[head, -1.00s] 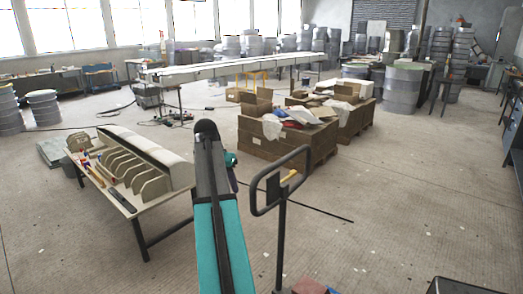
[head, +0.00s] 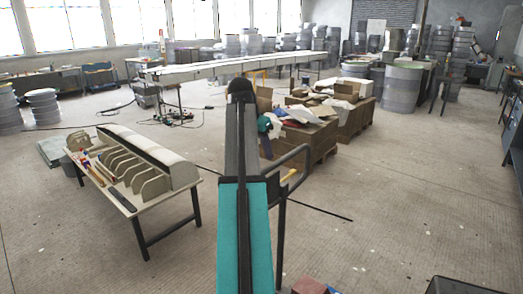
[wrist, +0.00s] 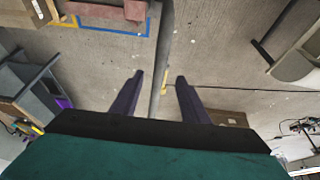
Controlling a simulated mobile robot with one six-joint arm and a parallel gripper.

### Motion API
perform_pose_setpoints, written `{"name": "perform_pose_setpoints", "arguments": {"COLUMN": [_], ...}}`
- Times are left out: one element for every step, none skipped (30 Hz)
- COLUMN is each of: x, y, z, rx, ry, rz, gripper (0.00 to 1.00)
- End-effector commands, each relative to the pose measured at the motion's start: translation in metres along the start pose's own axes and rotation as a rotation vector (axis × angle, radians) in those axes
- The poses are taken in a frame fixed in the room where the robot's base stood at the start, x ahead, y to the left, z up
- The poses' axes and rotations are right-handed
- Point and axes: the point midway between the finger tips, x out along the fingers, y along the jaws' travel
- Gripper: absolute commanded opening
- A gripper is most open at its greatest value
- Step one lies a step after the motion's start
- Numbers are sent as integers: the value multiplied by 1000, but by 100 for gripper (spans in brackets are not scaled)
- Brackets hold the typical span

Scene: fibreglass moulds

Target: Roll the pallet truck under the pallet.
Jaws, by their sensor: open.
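The pallet truck's dark loop handle (head: 306,165) and upright shaft (head: 281,240) stand at lower centre in the head view, partly hidden by my arm. A reddish part (head: 308,285) shows at the bottom edge. In the wrist view, the grey shaft (wrist: 166,45) runs between my open gripper's (wrist: 159,76) two dark fingers, with no clear contact on either side. A small yellow part (wrist: 164,92) shows beside it. Reddish forks (wrist: 105,11) lie at the top. My gripper is mostly hidden in the head view. Box-loaded pallets (head: 326,158) stand beyond the handle.
A low table (head: 150,212) with mould forms stands at left. A long white table (head: 235,65) is farther back. Grey drums (head: 402,88) stand at the back right. Blue and yellow floor lines (wrist: 110,30) show in the wrist view.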

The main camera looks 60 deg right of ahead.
Motion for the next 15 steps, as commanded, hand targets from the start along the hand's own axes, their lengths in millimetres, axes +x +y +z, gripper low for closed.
{"name": "perform_pose_setpoints", "arguments": {"x": [1, 2, 3, 4, 6, 8, 10, 12, 15, 17, 20, 24, 28, 31, 35], "y": [0, 0, 0, 0, 0, 0, 0, 0, 0, 0, 0, 1, 1, 1, 0], "z": [0, 0, 0, 0, 0, 0, 0, 0, 0, 0, 0, 0, 1, 0, 0], "rx": [0, 0, 0, -1, -1, -1, -1, -1, -1, -1, -1, 0, 0, 0, 0], "ry": [0, 0, -1, -1, -1, -1, -1, -1, -1, -1, -1, -2, -2, -2, -1], "rz": [0, 0, 1, 1, 1, 1, 1, 1, 0, 0, 1, 1, 2, 1, 1], "gripper": [41, 41, 41, 41, 41, 41, 41, 41, 41, 41, 41, 41, 41, 41, 41]}}
